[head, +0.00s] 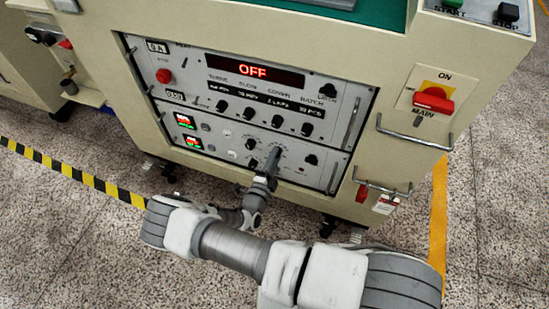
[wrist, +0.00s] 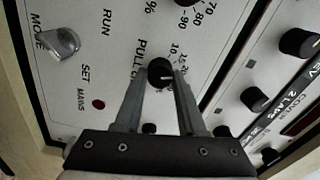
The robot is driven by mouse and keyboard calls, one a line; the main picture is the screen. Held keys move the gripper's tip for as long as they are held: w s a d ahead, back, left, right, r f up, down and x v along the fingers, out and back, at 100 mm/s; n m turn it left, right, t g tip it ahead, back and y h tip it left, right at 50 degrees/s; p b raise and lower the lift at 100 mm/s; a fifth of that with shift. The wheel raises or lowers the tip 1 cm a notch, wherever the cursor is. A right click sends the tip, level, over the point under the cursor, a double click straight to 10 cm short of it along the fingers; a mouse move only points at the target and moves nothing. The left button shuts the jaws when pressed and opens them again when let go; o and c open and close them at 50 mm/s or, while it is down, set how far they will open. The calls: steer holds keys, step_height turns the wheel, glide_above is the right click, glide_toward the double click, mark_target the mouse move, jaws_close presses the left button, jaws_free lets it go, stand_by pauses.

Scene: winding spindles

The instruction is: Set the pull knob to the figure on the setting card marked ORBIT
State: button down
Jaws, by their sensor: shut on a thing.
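The pull knob (wrist: 159,70) is a small black round knob on the light grey panel, with PULL lettering beside it in the wrist view. A pale pointer line on it points to the right of that view. Printed figures, apparently 10 and 20, stand near it, too small to read surely. My gripper (wrist: 161,78) has its fingers on either side of the knob, shut on it. In the head view my gripper (head: 273,158) reaches the lower panel and hides the knob. I see no card legibly marked ORBIT.
A red OFF display (head: 253,72) sits above several black knobs. A metal handle (head: 352,120) stands out at the panel's right. A red main switch (head: 433,99) is farther right. A white tag (head: 385,205) hangs below, unreadable. A silver MODE knob (wrist: 62,43) is nearby.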

steer(key=n, duration=1)
steer(key=shift+r, duration=0.1)
steer(key=shift+n, duration=0.3)
stand_by(0.3)
steer(key=c, duration=0.5)
jaws_free()
steer(key=shift+a, duration=0.1)
steer(key=p+v, duration=0.3)
steer(key=v, duration=1.4)
steer(key=shift+s+p, duration=0.15)
steer(key=shift+p, duration=0.15)
